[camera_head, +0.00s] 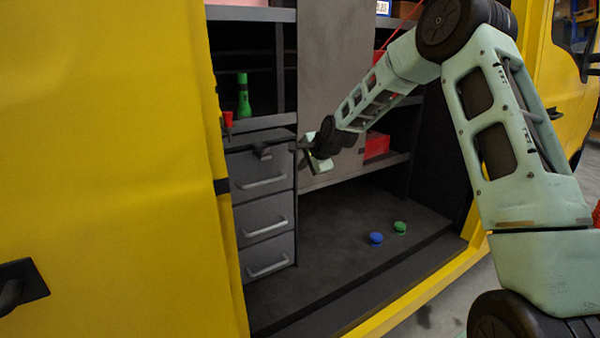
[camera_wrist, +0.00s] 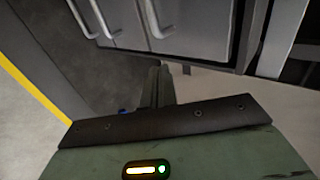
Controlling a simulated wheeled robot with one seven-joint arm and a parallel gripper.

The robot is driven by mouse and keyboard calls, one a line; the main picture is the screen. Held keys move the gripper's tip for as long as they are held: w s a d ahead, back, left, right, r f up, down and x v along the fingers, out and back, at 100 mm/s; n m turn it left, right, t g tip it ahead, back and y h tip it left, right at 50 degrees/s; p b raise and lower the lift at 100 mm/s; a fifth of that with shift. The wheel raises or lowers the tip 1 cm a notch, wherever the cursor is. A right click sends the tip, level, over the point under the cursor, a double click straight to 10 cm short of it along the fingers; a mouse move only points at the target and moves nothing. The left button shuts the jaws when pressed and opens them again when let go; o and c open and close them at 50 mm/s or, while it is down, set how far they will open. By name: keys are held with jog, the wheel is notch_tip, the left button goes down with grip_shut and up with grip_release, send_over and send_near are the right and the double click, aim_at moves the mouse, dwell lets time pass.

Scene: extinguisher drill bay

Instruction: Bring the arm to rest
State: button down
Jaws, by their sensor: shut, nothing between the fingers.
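My gripper (camera_head: 303,155) is at the end of my pale green arm, raised in the van's open side doorway. It is beside the upper right of the grey drawer unit (camera_head: 264,212) and looks apart from it. Its fingers also show in the wrist view (camera_wrist: 158,78), shut with nothing between them. Drawer fronts with bar handles (camera_wrist: 155,20) are beyond the fingers in that view. My arm bends at a high elbow and comes down on the right side of the head view.
A blue knob-like object (camera_head: 376,238) and a green one (camera_head: 400,227) sit on the van floor (camera_head: 330,255). A green bottle-like object (camera_head: 243,95) and red cup (camera_head: 228,119) stand on the left shelf. A red box (camera_head: 376,146) is behind my forearm. The yellow door (camera_head: 110,170) fills the left.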

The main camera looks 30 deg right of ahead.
jog(key=shift+b+v, duration=0.4)
jog(key=shift+v, duration=1.85)
jog(key=s+a+f+n+g, duration=0.15)
jog(key=s+a+n, duration=0.35)
jog(key=s, duration=0.6)
jog(key=s+a+f+n+g, duration=0.1)
jog(key=s+a+n+g, duration=0.15)
jog(key=s+n, duration=0.65)
jog(key=s+a+f+n+g, duration=0.2)
jog(key=s+a+n+g, duration=0.15)
jog(key=s, duration=0.95)
jog(key=s+a+r+n+g, duration=0.1)
jog(key=s+a+n, duration=0.3)
jog(key=a, duration=0.5)
jog(key=s+a+r+n+g, duration=0.1)
jog(key=s+a+n, duration=0.3)
jog(key=s+a, duration=0.4)
jog(key=shift+a, duration=0.65)
